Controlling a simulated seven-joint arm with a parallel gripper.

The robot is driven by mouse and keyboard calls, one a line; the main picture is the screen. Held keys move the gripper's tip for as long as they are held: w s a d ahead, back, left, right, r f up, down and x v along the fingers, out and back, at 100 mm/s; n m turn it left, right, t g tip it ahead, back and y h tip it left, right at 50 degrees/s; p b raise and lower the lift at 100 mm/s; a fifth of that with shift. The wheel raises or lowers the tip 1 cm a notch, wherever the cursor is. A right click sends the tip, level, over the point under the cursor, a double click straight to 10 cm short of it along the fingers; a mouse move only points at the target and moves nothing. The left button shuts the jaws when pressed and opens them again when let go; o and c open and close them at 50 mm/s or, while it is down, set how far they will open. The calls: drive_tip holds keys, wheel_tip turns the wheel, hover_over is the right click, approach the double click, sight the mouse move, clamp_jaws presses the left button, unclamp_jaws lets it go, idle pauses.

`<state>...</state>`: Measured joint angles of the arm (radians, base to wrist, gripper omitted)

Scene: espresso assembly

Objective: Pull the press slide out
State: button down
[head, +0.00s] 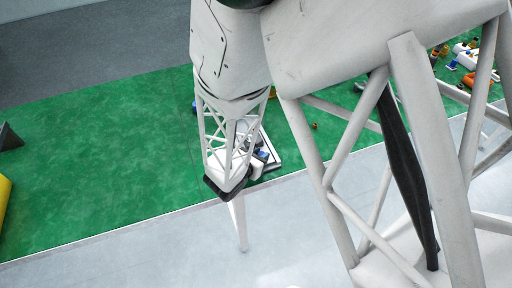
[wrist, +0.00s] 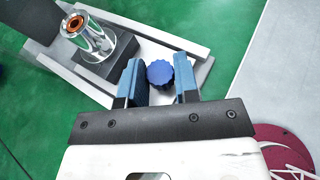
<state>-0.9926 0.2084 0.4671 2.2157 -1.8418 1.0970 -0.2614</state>
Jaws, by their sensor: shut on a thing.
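The press is in the wrist view: a shiny metal cylinder (wrist: 97,42) with a copper-coloured ring on top, standing on a dark grey block (wrist: 110,62). The block sits on a pale frame with a grey rail (wrist: 195,48). A ribbed blue knob (wrist: 160,73) is at the slide's near end. My gripper (wrist: 158,70) has its two blue-padded fingers on either side of this knob and is shut on it. Part of the slide is hidden under the fingers and palm. In the head view my arm partly covers the pale frame (head: 270,150).
A green mat (wrist: 235,22) lies around the press, with a pale grey floor strip (wrist: 285,70) to the right. A dark red round thing (wrist: 290,140) is at the lower right. Several small coloured parts lie at the head view's upper right. The green mat (head: 110,150) is largely clear on the left.

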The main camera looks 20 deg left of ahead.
drive_tip(key=shift+s+d, duration=1.4)
drive_tip(key=shift+d, duration=0.05)
drive_tip(key=c, duration=0.8)
unclamp_jaws()
drive_tip(key=shift+c, duration=0.2)
drive_tip(key=v, duration=0.8)
drive_tip(key=shift+r, duration=0.25)
drive_tip(key=shift+w+a, duration=0.1)
drive_tip(key=shift+a, duration=0.05)
drive_tip(key=shift+f, duration=0.1)
